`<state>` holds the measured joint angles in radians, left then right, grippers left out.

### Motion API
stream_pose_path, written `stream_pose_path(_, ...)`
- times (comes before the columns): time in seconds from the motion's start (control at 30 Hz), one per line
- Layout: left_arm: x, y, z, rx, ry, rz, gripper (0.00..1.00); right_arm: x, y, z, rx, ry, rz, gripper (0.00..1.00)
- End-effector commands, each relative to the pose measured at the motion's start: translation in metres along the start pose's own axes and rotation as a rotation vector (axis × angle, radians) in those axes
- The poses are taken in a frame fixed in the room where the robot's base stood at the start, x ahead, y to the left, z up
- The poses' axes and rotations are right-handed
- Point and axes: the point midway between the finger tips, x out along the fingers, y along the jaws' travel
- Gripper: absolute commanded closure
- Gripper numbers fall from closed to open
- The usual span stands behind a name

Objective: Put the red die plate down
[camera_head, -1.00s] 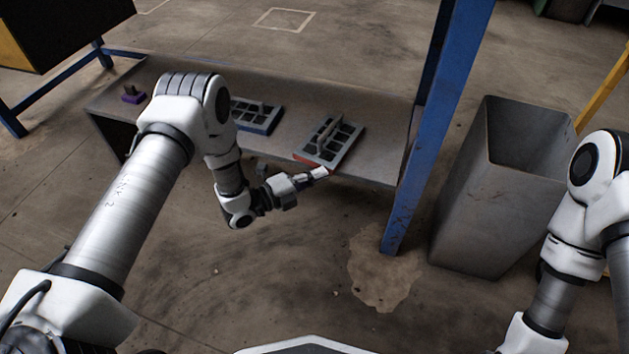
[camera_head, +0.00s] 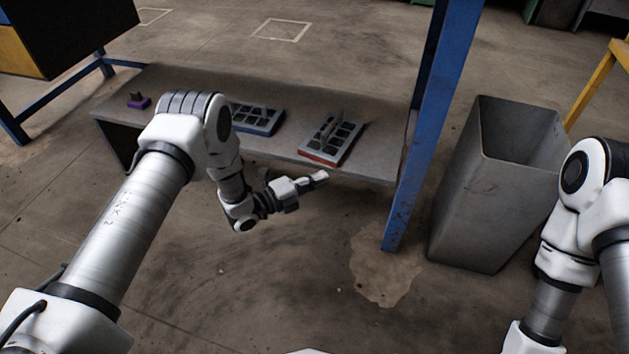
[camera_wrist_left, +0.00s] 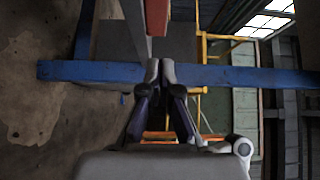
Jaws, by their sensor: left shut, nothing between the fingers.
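The red die plate (camera_head: 313,157), a grey grid of square openings with a red edge and an upright grey handle, lies on the grey shelf (camera_head: 378,168) near its front edge. My left gripper (camera_head: 320,177) is shut and empty, just in front of the shelf edge and apart from the plate. In the left wrist view, the shut fingertips (camera_wrist_left: 160,70) lie below a red strip (camera_wrist_left: 157,15), which looks like the plate's edge. My right arm shows at the right of the head view, but its gripper is out of view.
A blue-edged die plate (camera_head: 262,130) lies left of the red one, partly behind my left arm. A small purple object (camera_head: 138,102) sits at the shelf's left end. A blue post (camera_head: 425,140) and a grey bin (camera_head: 470,205) stand to the right.

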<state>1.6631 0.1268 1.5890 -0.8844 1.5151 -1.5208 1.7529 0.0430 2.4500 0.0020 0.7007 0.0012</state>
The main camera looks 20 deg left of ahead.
Motion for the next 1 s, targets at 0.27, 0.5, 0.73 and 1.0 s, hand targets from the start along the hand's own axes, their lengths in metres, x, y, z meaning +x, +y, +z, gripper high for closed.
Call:
stream_pose_path(0.27,-0.058,-0.005,0.001,-0.003,-0.004,0.003,1.00,-0.034,-0.001,0.001,-0.005,-0.003,-0.001,1.00)
stream_pose_path(0.5,-0.096,-0.002,0.000,-0.001,0.000,0.001,1.00,-0.049,-0.001,0.001,-0.006,-0.004,-0.001,1.00)
stream_pose_path(0.73,-0.100,0.001,0.000,0.000,0.001,0.000,1.00,-0.048,-0.001,0.001,-0.006,-0.004,-0.001,1.00)
stream_pose_path(1.0,-0.100,0.000,0.000,0.000,0.001,0.000,1.00,-0.048,-0.001,0.001,-0.006,-0.004,-0.001,1.00)
